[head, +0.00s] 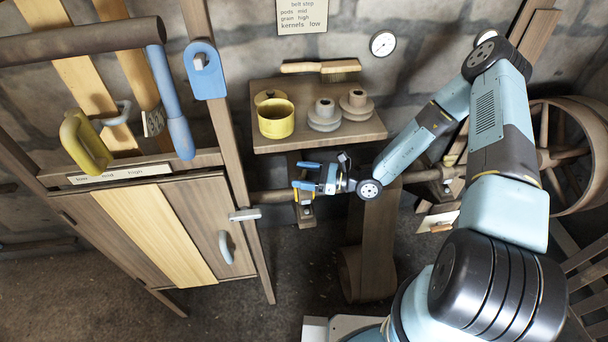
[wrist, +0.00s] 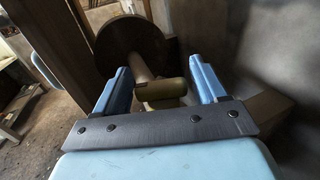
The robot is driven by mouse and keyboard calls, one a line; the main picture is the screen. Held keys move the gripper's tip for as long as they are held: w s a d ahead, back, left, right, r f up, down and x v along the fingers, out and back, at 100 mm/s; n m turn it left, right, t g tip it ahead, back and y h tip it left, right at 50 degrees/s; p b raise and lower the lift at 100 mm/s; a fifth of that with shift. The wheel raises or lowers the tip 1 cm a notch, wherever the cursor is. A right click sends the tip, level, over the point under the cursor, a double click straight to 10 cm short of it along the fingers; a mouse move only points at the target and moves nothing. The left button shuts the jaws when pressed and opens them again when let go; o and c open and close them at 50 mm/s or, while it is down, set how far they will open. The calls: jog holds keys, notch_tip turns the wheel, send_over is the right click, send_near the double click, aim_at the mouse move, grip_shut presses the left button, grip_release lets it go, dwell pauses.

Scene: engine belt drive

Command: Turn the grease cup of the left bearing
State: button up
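The left bearing (head: 306,214) sits on the horizontal shaft (head: 268,197) below the shelf, with a small yellow part showing just under my gripper. My gripper (head: 302,176) is at this bearing, its blue fingers pointing left and spread apart. In the wrist view the two fingers (wrist: 162,88) stand wide apart. An olive-yellow rounded piece (wrist: 160,92), which looks like the grease cup or the top of the bearing, shows between and beyond them, with gaps on both sides. I cannot tell how far it lies from the fingertips. My gripper hides part of the bearing in the head view.
A wooden cabinet (head: 155,235) stands left. A belt (head: 375,245) hangs right of the bearing. A large wheel (head: 592,150) is far right.

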jog(key=c, duration=0.7)
jog(key=shift+m+t, duration=0.4)
jog(key=shift+t, duration=0.2)
jog(key=m+t+h, duration=0.1)
jog(key=m+t, duration=0.1)
jog(key=t, duration=0.2)
jog(key=shift+m, duration=0.3)
jog(key=m+t+h, duration=0.3)
jog(key=t, duration=0.1)
jog(key=shift+s+m+t, duration=0.1)
jog(key=shift+m+t, duration=0.2)
jog(key=shift+t, duration=0.1)
jog(key=m+t+h, duration=0.3)
jog(key=h, duration=0.1)
jog(key=shift+m+t, duration=0.3)
jog(key=shift+m+t+h, duration=0.55)
jog(key=shift+m+h, duration=0.25)
jog(key=shift+h, duration=0.45)
jog(key=shift+m+t+h, duration=0.55)
jog(key=shift+m+h, duration=0.25)
jog(key=shift+h, duration=0.75)
